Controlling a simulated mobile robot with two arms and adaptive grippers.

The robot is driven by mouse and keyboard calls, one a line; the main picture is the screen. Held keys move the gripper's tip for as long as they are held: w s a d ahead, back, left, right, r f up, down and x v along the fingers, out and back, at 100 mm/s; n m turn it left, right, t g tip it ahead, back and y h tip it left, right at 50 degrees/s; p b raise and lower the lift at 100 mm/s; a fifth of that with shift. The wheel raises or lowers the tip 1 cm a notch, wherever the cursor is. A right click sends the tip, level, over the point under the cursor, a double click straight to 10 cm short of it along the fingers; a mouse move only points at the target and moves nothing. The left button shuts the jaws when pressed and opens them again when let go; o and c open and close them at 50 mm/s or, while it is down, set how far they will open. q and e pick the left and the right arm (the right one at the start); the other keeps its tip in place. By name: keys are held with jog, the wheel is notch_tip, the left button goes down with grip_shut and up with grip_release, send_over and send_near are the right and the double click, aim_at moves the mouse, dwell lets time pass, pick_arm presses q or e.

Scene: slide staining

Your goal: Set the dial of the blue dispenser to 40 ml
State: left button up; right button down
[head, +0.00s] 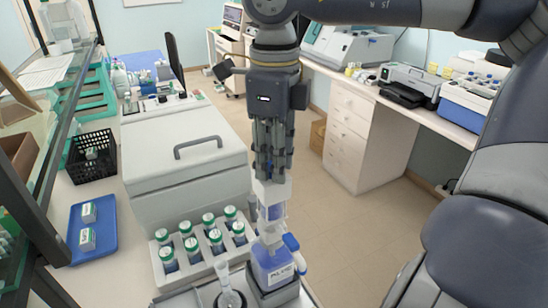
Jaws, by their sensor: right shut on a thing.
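The blue dispenser (271,266) stands upright at the bottom centre of the head view, a bottle with blue contents and a white label. Its white and blue upper part rises from the bottle, and a blue piece sticks out at its right. My right gripper (270,178) points straight down from above and is shut on the top of the dispenser. The fingers cover the part they hold, and I cannot read the dial or its setting. My left gripper is not in view.
A large white lidded box (185,160) is behind. A blue tray (92,229) and a black basket (92,157) lie left. Open floor is to the right.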

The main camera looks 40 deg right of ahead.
dwell(0.4)
jog(key=c, duration=1.3)
grip_release()
notch_tip(320, 180, up, 12)
jog(key=shift+w, duration=0.1)
